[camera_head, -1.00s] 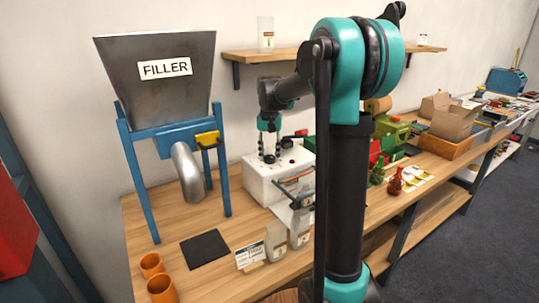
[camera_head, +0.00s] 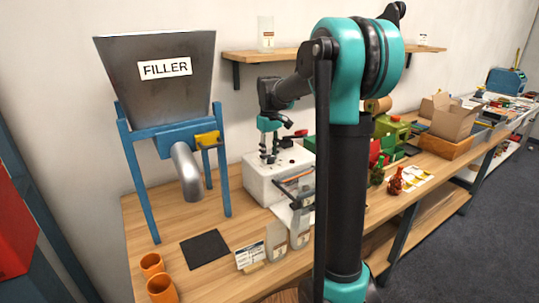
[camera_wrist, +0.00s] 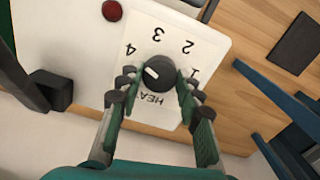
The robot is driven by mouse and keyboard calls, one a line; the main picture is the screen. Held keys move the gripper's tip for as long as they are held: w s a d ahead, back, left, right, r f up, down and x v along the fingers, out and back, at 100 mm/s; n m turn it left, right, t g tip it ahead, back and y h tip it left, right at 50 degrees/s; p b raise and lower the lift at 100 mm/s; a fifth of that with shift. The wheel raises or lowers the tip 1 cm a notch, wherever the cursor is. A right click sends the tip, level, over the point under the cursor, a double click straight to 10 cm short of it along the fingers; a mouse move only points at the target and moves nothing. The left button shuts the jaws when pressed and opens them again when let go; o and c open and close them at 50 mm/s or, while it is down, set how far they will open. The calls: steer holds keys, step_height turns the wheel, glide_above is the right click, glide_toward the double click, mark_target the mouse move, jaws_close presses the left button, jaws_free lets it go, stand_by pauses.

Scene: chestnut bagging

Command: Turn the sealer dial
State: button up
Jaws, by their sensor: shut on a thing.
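The sealer is a white box on the wooden bench (camera_head: 252,185), left of my arm's dark upright link in the head view. Its black heat dial (camera_wrist: 158,73) shows in the wrist view, on a white face printed with HEAT and the numbers 1 to 4. The dial's white mark lies on its left side, roughly toward the 4. My gripper (camera_wrist: 157,79) has a finger on either side of the dial and is shut on it. In the head view my gripper (camera_head: 269,150) points down at the sealer's top, and the dial cannot be made out.
A red button (camera_wrist: 112,11) sits on the sealer near the dial. The filler (camera_head: 160,80) stands to the left on blue legs. Clear pouches (camera_head: 277,241) and a small label card (camera_head: 250,257) stand in front of the sealer. A black mat (camera_head: 205,249) lies nearby.

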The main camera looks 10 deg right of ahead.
mark_target(270, 157)
steer(key=shift+n, duration=0.6)
steer(key=o, duration=1.2)
steer(key=shift+c, duration=0.2)
step_height(270, 157, up, 12)
